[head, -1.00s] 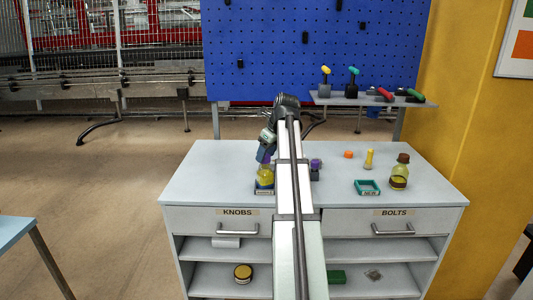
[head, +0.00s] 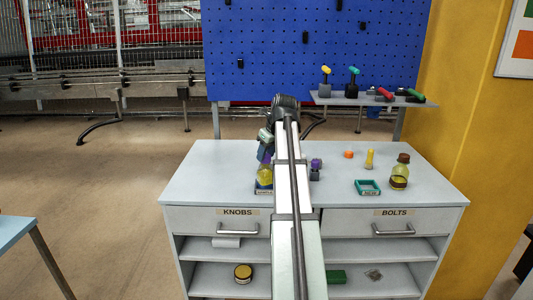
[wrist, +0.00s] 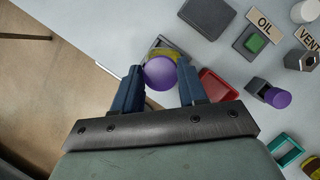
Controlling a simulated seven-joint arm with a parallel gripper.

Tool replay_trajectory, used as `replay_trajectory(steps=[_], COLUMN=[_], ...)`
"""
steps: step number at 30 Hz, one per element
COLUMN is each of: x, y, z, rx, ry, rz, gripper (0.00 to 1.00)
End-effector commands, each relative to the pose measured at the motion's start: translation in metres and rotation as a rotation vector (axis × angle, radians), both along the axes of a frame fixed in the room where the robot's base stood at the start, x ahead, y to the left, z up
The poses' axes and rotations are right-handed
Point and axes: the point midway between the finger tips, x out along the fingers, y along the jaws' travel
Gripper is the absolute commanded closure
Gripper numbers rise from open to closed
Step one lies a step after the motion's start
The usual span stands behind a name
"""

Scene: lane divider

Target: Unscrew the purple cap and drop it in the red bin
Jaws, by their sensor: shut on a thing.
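The purple cap (wrist: 160,73) sits between the two fingers of my gripper (wrist: 160,72), which is shut on it. The yellow bottle (wrist: 163,52) shows partly behind the cap in the wrist view; whether the cap still touches its neck I cannot tell. In the head view the bottle (head: 264,176) stands upright at the left front of the bench, with my gripper (head: 266,154) above it. The red bin (wrist: 216,86) lies just right of my gripper in the wrist view; my arm hides it in the head view.
A purple-topped grey fixture (head: 316,164), a teal tray (head: 367,187), a brown-capped bottle (head: 400,176), a yellow peg (head: 369,159) and an orange piece (head: 348,154) stand to the right. A dark block (wrist: 207,16) and a green-topped box (wrist: 255,42) lie beyond the bin.

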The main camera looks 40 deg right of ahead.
Motion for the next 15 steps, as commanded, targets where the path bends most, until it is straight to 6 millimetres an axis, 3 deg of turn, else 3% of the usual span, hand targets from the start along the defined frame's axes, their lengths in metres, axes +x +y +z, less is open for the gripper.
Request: replay_trajectory(steps=[15], x=[0.0], y=[-0.0013], z=[-0.0002], rx=[-0.001], ry=[0.001], rz=[0.151], gripper=[0.76])
